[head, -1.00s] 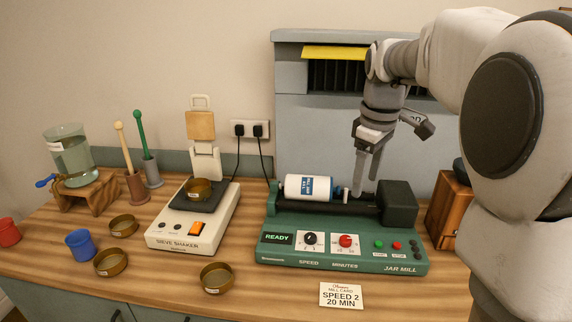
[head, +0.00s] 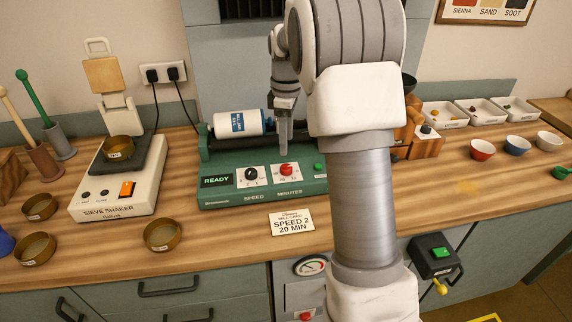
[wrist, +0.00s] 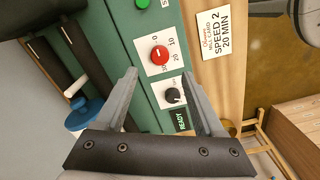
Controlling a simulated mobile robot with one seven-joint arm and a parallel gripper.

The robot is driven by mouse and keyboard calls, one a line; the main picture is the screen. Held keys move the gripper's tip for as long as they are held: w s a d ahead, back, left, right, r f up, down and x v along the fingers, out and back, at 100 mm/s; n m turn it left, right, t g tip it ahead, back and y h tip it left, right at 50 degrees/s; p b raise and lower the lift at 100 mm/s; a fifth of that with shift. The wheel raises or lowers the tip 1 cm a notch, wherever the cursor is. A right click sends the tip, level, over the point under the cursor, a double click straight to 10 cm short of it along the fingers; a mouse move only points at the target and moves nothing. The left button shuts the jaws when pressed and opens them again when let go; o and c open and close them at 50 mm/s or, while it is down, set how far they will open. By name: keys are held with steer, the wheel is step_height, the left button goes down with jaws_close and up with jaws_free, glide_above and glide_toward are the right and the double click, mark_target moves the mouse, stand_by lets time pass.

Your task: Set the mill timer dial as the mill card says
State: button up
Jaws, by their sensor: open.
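The green jar mill (head: 222,197) stands on the bench with its display reading READY. Its red minutes dial (head: 286,170) is on the front panel, right of the black speed dial (head: 251,174). In the wrist view the red dial (wrist: 159,55) has a scale with 0, 10 and 20; its white mark seems to be on the 0 side. The mill card (head: 291,222) reads SPEED 2, 20 MIN. My gripper (head: 284,150) is open and empty above the panel near the red dial. In the wrist view the red dial shows just beyond my fingertips (wrist: 160,76), apart from them.
A white jar (head: 238,123) lies on the mill's rollers behind the panel. The sieve shaker (head: 122,190) stands to the left, with brass sieves (head: 163,235) near it.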

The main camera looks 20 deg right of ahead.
mark_target(286, 166)
step_height(286, 166, down, 8)
steer(key=shift+f+b, duration=0.1)
steer(key=shift+b, duration=0.3)
steer(key=shift+c, duration=0.2)
jaws_close()
